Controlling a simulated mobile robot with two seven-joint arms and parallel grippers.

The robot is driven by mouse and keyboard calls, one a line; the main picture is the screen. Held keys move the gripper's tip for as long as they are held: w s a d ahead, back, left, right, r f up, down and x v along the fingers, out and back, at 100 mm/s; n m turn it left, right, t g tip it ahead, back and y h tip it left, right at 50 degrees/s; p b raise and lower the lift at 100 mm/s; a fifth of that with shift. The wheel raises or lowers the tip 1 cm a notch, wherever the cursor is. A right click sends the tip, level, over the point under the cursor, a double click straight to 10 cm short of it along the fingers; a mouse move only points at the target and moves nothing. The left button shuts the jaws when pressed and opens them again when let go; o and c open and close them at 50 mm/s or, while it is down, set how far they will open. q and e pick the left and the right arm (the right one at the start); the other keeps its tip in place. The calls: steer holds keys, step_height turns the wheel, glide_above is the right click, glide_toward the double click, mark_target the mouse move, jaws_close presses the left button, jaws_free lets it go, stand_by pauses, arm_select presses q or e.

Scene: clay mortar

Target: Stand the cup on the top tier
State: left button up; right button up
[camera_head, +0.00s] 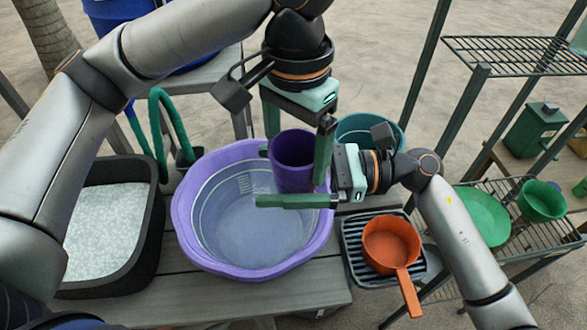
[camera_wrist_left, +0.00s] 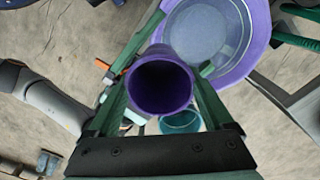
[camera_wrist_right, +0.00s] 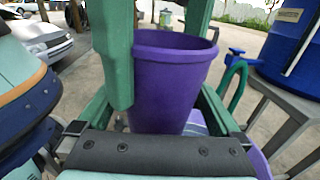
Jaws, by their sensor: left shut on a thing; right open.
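The purple cup (camera_head: 293,158) is upright above the purple tub, with its open mouth up. My left gripper (camera_head: 297,168) comes down from above and is shut on the cup. The left wrist view looks into the dark mouth of the cup (camera_wrist_left: 160,88) between its green fingers. My right gripper (camera_head: 266,178) reaches in from the right, open, with one finger in front of the cup. In the right wrist view the cup (camera_wrist_right: 170,80) stands between its spread fingers, behind a left finger. The top tier (camera_head: 510,52) is the upper wire shelf of the rack at right; its visible part is mostly bare.
The purple tub (camera_head: 190,240) stands on the grey bench (camera_head: 200,305). A black bin (camera_head: 150,240) of white grains is at left. An orange pan (camera_head: 388,240) sits on a dark ribbed tray (camera_head: 355,268).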

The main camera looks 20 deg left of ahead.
steer(key=shift+c, duration=0.4)
steer(key=c, duration=1)
arm_select(q)
steer(key=o, duration=1.1)
arm_select(e)
steer(key=shift+c, duration=0.8)
arm_select(q)
steer(key=shift+r, duration=0.1)
